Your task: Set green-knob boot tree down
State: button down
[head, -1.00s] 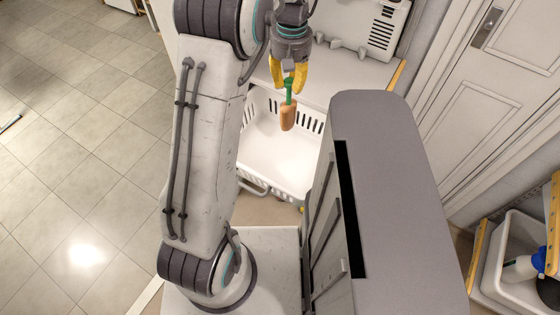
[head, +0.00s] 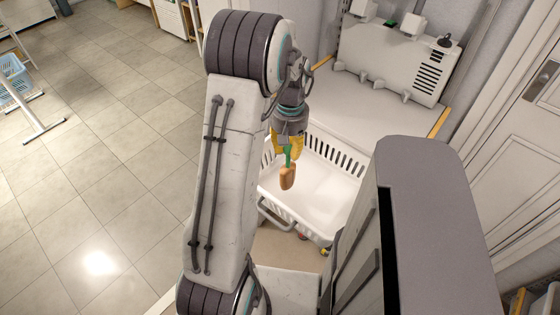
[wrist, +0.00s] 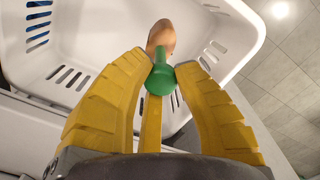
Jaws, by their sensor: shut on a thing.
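The green-knob boot tree has an orange-brown wooden body (head: 288,177) and a green knob and stem (head: 288,155). My gripper (head: 287,146) has yellow fingers shut on its green end, and the body hangs down below them. In the wrist view, the fingers of my gripper (wrist: 160,82) close around the green knob (wrist: 160,80), with the wooden body (wrist: 162,38) beyond it. In the head view, the boot tree appears over the white slotted basket (head: 330,205); its exact height above the basket floor is hard to tell.
The basket floor in view looks empty. Behind it is a white worktop (head: 370,112) with a vented white panel (head: 395,60). A white door (head: 535,110) is at right. A blue basket (head: 14,80) and a rack stand far left on open tiled floor.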

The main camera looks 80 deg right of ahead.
aim_at(288, 168)
notch_tip(288, 168, down, 6)
jog(key=w+p, duration=0.1)
jog(key=w, duration=0.1)
jog(key=shift+w+r, duration=0.2)
jog(key=shift+w, duration=0.05)
jog(key=shift+a, duration=0.1)
dwell(0.3)
jog(key=shift+f, duration=0.15)
jog(key=c, duration=1.1)
grip_release()
